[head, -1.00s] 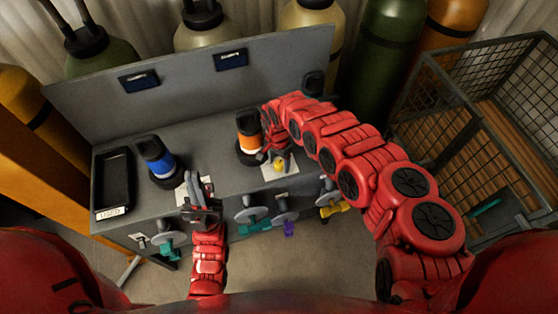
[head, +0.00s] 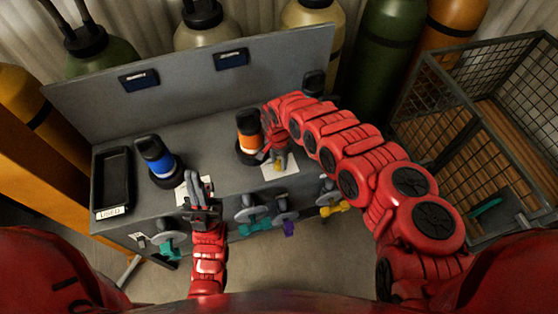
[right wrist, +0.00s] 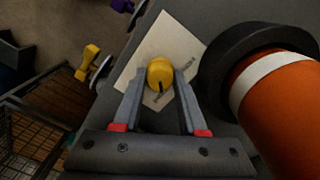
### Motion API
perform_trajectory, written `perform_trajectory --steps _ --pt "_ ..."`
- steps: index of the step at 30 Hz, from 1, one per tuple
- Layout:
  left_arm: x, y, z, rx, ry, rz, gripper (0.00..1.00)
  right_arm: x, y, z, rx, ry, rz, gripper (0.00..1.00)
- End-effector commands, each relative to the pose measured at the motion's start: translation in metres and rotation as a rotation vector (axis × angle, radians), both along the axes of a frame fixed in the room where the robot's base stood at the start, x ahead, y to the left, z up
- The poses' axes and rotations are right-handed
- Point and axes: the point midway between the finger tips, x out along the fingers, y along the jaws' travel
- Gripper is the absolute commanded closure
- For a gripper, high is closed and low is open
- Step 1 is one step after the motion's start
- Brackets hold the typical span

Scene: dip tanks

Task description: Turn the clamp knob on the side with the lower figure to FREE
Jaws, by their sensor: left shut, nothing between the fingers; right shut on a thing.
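A yellow knob (right wrist: 159,74) with a dark pointer mark sits on a white card (right wrist: 183,45). Its card markings are too small to read. My right gripper (right wrist: 160,82) is shut on the knob from two sides; in the head view it comes down over the knob (head: 280,163) beside the orange cylinder (head: 249,133). My left gripper (head: 196,180) is shut and empty above another white card (head: 182,190) near the blue cylinder (head: 158,160); any knob there is hidden. Two dark displays, left (head: 139,79) and right (head: 231,59), have figures I cannot read.
A black tray (head: 111,212) labelled USED lies at the bench's left end. Several valves with coloured handles, such as a teal one (head: 255,226) and a yellow one (head: 334,209), stick out of the bench front. A wire cage (head: 440,130) stands at the right.

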Motion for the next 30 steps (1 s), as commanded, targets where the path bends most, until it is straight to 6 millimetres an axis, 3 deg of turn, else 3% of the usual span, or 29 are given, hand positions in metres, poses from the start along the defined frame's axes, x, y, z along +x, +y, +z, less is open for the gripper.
perform_trajectory --steps 11,30 --pt "0.0 0.0 -0.01 0.0 0.0 0.0 1.0 0.001 -0.001 -0.001 -0.001 -0.001 0.213 1.0" --pt "0.0 0.0 -0.03 0.0 0.0 0.0 1.0 0.0 -0.001 -0.001 -0.001 0.001 0.819 1.0"
